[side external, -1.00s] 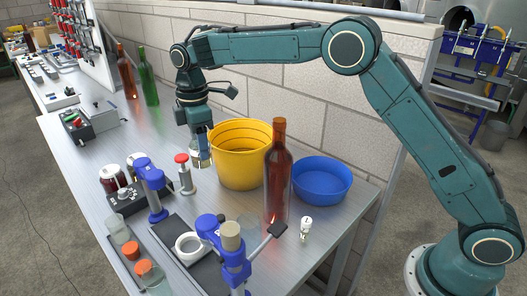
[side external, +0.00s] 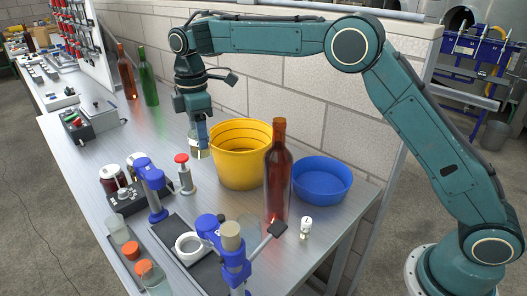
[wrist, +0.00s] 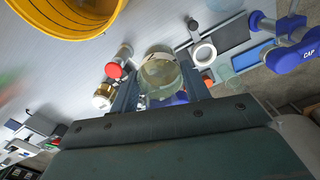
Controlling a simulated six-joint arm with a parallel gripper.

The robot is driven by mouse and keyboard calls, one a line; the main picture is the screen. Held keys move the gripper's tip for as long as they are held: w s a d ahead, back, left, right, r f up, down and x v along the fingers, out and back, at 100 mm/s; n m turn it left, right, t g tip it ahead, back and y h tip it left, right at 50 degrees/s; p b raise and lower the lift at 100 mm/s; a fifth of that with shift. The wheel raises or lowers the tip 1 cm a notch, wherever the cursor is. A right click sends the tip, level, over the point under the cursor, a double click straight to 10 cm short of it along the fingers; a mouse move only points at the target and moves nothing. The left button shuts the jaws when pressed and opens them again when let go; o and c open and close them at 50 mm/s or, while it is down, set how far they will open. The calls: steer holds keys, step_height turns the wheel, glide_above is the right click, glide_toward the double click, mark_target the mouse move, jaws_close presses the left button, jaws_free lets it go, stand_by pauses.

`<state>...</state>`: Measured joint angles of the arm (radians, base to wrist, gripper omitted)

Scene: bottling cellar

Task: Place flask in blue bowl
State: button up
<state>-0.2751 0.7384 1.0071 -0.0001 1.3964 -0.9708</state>
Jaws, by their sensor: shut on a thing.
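My gripper (side external: 202,146) points down on the left of the yellow bucket, above the bench. It is shut on a clear glass flask (side external: 199,153), which hangs partly hidden at the fingers. In the wrist view the round flask (wrist: 160,74) sits between the two fingers of my gripper (wrist: 160,88). The blue bowl (side external: 322,188) stands on the bench at the right, beyond the bucket and a brown bottle. Its visible inside looks empty. The bowl is not visible in the wrist view.
The yellow bucket (side external: 240,170) and the tall brown bottle (side external: 278,185) stand between my gripper and the bowl. A red-topped pump (side external: 185,178) and a blue-clamped stand (side external: 152,190) are in front. A block wall (side external: 300,120) runs behind the bench.

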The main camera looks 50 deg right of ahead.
steer(key=s+d+r+m, duration=0.1)
steer(key=s+d+m, duration=0.1)
steer(key=d, duration=0.6)
steer(key=s+d+m, duration=0.3)
steer(key=d, duration=0.6)
steer(key=m, duration=0.5)
glide_above(320, 188)
step_height(320, 188, down, 16)
steer(key=shift+w, duration=0.15)
steer(key=shift+f, duration=2.1)
steer(key=shift+f, duration=0.1)
steer(key=o, duration=0.6)
steer(key=shift+f, duration=0.1)
steer(key=o, duration=0.5)
steer(key=shift+c, duration=0.2)
